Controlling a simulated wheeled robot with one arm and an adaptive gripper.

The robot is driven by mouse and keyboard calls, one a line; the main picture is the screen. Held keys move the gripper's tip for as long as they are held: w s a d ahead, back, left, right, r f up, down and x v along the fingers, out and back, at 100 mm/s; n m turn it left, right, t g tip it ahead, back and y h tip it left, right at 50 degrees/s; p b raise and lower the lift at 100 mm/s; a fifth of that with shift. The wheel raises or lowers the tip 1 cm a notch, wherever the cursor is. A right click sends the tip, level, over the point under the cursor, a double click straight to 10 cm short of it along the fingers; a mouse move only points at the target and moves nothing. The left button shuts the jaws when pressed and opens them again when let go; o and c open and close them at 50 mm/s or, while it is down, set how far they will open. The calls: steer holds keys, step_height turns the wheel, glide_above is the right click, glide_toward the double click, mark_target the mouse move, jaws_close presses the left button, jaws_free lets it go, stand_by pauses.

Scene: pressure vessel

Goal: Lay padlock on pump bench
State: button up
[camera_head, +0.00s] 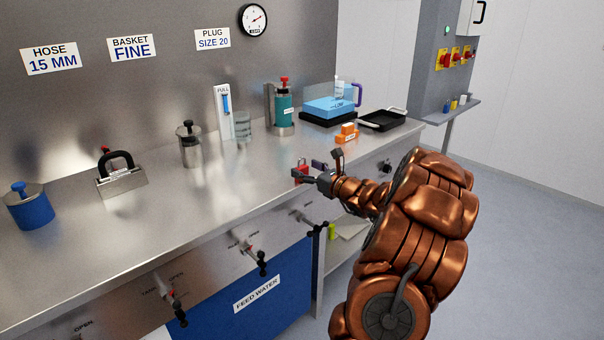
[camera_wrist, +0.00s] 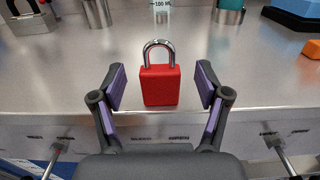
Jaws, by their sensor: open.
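A red padlock (camera_wrist: 160,85) with a silver shackle stands upright on the steel pump bench (camera_wrist: 75,95), near its front edge. In the wrist view it sits between the two purple-padded fingers of my gripper (camera_wrist: 160,88), with a gap on each side. In the head view the padlock (camera_head: 300,173) shows as a small red shape on the bench (camera_head: 200,210) at the tip of my gripper (camera_head: 312,172), which partly hides it. My gripper is open and touches nothing that I can see.
Orange blocks (camera_head: 347,133), a black tray (camera_head: 383,120), a teal cylinder (camera_head: 283,110) and a clear beaker (camera_head: 243,123) stand behind the padlock. Valve handles (camera_head: 250,248) stick out from the bench front.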

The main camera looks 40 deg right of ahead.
steer(key=shift+w, duration=1.15)
jaws_close()
